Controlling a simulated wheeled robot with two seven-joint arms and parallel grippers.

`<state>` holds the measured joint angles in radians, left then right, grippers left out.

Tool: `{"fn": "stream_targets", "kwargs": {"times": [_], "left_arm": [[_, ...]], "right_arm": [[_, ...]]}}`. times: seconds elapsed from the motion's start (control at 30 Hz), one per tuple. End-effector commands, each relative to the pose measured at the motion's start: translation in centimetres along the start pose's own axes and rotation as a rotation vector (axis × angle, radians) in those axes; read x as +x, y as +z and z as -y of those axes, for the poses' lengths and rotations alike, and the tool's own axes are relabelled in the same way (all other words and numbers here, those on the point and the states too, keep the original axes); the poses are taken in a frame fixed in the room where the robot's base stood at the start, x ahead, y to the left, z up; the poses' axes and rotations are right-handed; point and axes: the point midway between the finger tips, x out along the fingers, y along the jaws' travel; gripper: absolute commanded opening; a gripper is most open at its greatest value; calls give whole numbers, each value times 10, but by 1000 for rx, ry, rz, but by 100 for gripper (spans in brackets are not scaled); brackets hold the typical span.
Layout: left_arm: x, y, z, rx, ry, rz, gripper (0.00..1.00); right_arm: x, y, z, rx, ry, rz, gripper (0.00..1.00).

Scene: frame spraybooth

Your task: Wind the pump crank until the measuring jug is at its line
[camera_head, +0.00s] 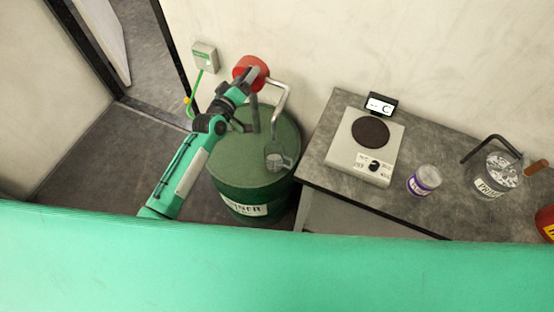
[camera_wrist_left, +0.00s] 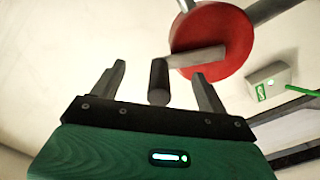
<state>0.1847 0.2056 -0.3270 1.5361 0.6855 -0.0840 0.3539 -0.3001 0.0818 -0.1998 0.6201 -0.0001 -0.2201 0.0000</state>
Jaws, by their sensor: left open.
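The pump stands on a green drum (camera_head: 262,190). Its crank has a red disc (camera_head: 246,66), which also shows in the left wrist view (camera_wrist_left: 232,40), a grey arm and a dark crank handle (camera_wrist_left: 160,82). A bent silver spout (camera_head: 284,98) comes off the pump. A small clear vessel, apparently the measuring jug (camera_head: 280,159), is on the drum top below the spout; its level and line are too small to read. My left gripper (camera_head: 250,80) is open at the crank, with the handle between its fingers in the left wrist view. The right gripper is out of view.
A grey bench (camera_head: 325,165) stands right of the drum. It holds a hotplate (camera_head: 352,158), a purple-labelled tub (camera_head: 424,180), a labelled clear jar (camera_head: 490,176) and a red container (camera_head: 546,220). A wall box (camera_head: 204,57) with a green cable is behind left.

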Motion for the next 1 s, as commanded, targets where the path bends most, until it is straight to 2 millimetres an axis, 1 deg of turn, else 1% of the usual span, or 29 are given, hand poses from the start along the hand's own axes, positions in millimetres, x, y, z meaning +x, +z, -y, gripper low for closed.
{"fn": "stream_targets", "kwargs": {"times": [0.27, 0.37, 1.0], "left_arm": [[0, 0, 0, 0, 0, 0, 76], [-4, 0, 0, 0, -1, 0, 76], [-68, -1, 0, 1, -1, 1, 76]], "right_arm": [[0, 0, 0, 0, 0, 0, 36], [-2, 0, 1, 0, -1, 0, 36], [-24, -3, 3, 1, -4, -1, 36]]}}
